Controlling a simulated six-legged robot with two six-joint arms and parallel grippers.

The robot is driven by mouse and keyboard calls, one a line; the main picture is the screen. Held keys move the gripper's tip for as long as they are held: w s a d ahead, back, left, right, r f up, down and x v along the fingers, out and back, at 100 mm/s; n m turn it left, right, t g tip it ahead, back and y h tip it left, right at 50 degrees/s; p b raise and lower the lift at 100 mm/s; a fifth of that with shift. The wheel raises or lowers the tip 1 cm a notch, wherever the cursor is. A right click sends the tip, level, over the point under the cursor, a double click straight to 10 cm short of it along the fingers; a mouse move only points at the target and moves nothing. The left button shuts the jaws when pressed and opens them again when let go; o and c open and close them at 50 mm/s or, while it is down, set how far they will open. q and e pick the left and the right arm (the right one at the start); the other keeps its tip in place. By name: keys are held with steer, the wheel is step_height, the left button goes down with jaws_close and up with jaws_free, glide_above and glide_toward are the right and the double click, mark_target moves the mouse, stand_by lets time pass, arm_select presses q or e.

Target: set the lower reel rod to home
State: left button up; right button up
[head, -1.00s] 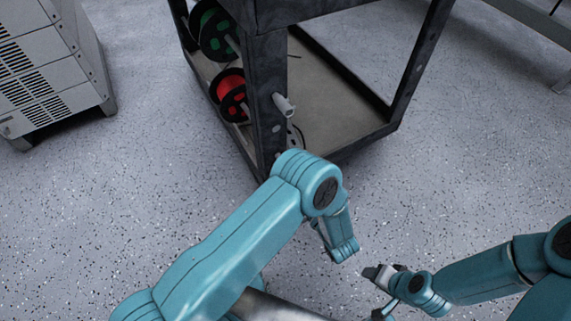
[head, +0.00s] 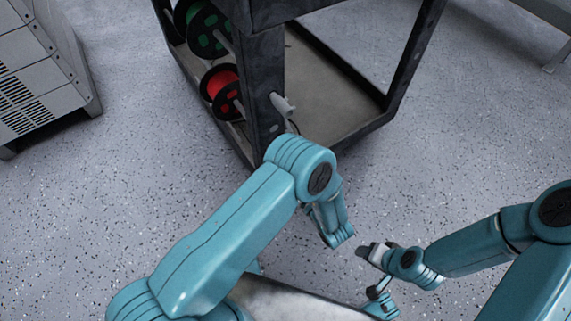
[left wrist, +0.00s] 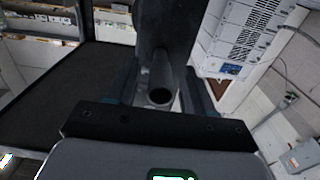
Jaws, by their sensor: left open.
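The lower reel rod (head: 282,104) is a pale grey tube whose end sticks out of the dark cart's corner post, by the red reel (head: 222,90). In the left wrist view its round hollow end (left wrist: 160,94) points toward the camera. My left gripper (left wrist: 161,82) is open, with a finger on each side of the rod end; I cannot tell whether they touch it.
The cart's lower shelf (head: 335,95) lies behind the post. A green reel (head: 208,30) sits above the red one. A grey vented cabinet (head: 40,75) stands at the far left. The speckled floor is clear around the cart.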

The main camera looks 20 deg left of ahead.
stand_by(0.3)
arm_select(q)
jaws_close()
steer(key=shift+x, duration=1.3)
jaws_free()
steer(key=shift+s+d, duration=0.1)
steer(key=shift+d, duration=0.05)
